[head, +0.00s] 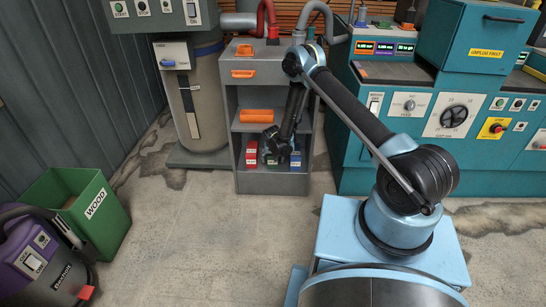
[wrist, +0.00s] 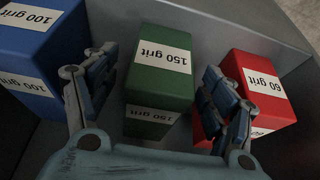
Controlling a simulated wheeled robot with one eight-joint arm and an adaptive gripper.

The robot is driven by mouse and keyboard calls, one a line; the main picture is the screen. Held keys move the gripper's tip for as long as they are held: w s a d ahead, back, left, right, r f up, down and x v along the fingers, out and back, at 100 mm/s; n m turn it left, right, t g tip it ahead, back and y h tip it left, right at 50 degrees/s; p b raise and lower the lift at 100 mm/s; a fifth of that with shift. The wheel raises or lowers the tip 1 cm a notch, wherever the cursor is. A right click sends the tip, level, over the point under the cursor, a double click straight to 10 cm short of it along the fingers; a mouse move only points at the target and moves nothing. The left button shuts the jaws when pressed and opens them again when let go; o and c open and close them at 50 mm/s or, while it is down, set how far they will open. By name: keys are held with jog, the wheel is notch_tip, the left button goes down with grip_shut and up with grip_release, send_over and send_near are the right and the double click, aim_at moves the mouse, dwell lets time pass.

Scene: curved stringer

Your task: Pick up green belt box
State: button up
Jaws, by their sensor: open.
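The green box (wrist: 160,65) is labelled "150 grit" and stands in the middle of the wrist view, between the fingers of my open gripper (wrist: 158,78). One finger is on each side of it, with the left finger between the green and blue boxes and the right finger overlapping the red box in the picture. I cannot tell whether either finger touches a box. In the head view my gripper (head: 275,142) reaches into the lower shelf of the grey cabinet (head: 236,115), and the green box (head: 271,159) is mostly hidden behind it.
A blue "100 grit" box (wrist: 35,50) stands left and a red "60 grit" box (wrist: 262,90) right of the green one, with narrow gaps. The shelf above holds an orange item (head: 257,115). A green wood bin (head: 92,212) stands at left. The floor before the cabinet is clear.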

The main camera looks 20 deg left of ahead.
jog(key=x, duration=0.3)
jog(key=shift+f, duration=0.3)
jog(key=shift+w+d+f, duration=0.1)
jog(key=shift+w+f, duration=0.2)
jog(key=shift+f, duration=0.1)
jog(key=shift+s, duration=0.1)
jog(key=c, duration=1.4)
